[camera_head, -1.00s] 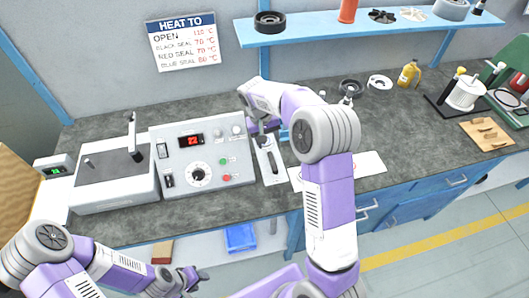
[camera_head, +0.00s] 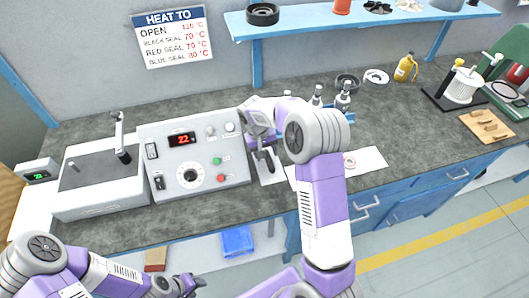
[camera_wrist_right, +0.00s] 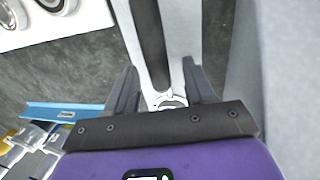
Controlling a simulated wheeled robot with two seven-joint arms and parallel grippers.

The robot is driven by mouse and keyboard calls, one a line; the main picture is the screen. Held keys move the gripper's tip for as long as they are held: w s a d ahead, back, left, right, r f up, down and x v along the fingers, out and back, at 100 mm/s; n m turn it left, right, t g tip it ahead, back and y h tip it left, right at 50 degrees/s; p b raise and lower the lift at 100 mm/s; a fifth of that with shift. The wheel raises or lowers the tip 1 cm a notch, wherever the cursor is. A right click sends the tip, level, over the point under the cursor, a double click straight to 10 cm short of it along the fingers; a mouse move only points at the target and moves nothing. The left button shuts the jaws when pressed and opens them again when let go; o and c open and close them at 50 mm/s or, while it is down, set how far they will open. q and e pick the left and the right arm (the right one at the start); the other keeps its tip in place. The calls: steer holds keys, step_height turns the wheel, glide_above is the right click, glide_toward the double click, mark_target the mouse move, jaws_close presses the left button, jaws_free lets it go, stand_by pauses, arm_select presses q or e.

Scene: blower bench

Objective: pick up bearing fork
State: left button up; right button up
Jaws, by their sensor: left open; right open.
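A slim tool with a dark handle, which I take to be the bearing fork (camera_head: 269,163), lies on a narrow white plate (camera_head: 272,179) beside the control box. My right gripper (camera_head: 260,146) is over the far end of this plate. In the right wrist view the dark handle (camera_wrist_right: 151,45) runs away from me, and a pale ringed part shows near the jaws. My right gripper (camera_wrist_right: 160,88) is open, with its fingers on either side of the plate's near end; contact cannot be told. My left gripper (camera_head: 193,284) is open and empty, low in front of the bench.
The control box (camera_head: 195,160) stands just left of the plate. A white sheet (camera_head: 365,163) lies to the right, partly behind my right arm. Metal-topped bottles (camera_head: 343,98) in a blue holder stand behind. A blue shelf (camera_head: 300,27) hangs above.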

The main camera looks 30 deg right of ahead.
steer(key=shift+r, duration=0.1)
jaws_close()
step_height(320, 180, up, 10)
steer(key=p, duration=0.2)
steer(key=shift+p, duration=0.35)
